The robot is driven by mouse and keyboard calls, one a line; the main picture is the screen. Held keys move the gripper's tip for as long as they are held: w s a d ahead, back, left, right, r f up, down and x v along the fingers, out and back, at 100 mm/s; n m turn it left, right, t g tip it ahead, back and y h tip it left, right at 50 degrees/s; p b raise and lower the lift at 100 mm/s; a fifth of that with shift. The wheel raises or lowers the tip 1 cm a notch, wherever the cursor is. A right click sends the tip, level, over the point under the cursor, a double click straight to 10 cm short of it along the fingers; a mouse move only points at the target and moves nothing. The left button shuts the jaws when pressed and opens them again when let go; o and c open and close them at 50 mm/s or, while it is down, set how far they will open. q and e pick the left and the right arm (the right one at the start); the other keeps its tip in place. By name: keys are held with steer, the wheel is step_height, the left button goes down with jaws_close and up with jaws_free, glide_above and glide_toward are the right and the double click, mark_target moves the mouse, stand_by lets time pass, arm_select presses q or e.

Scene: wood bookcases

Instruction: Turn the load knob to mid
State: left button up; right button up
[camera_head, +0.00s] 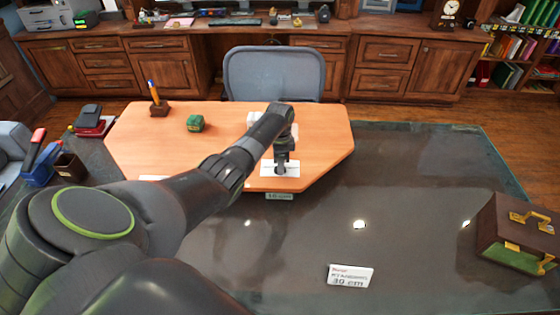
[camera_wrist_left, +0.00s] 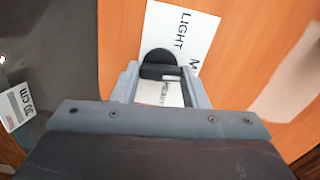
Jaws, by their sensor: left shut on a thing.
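The load knob (camera_wrist_left: 158,64) is a dark, rounded knob on a white label plate (camera_wrist_left: 190,30) in the left wrist view. The plate reads "LIGHT", a partly hidden word starting with "M", and what looks like "HEAVY" between the fingers. In the head view the plate (camera_head: 291,171) lies near the front edge of the orange wooden board (camera_head: 230,165). My left gripper (camera_wrist_left: 160,78) points down from above, its fingers on either side of the knob and shut on it. In the head view my left gripper (camera_head: 281,158) hides most of the knob. Which word the knob points at is unclear.
The board lies on a dark glossy desk (camera_head: 420,200). A small green block (camera_head: 195,123) and a pen holder (camera_head: 159,108) stand on it. A "30 cm" sign (camera_head: 350,276) is at the front, a brown-green case (camera_head: 515,235) at right. A chair (camera_head: 273,73) stands behind.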

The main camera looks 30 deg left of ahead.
arm_select(q)
steer(key=shift+w+r+m, duration=0.1)
steer(key=shift+m, duration=0.5)
steer(key=o, duration=1)
step_height(320, 180, up, 17)
steer(key=shift+r, duration=0.2)
steer(key=shift+f, duration=0.15)
stand_by(0.3)
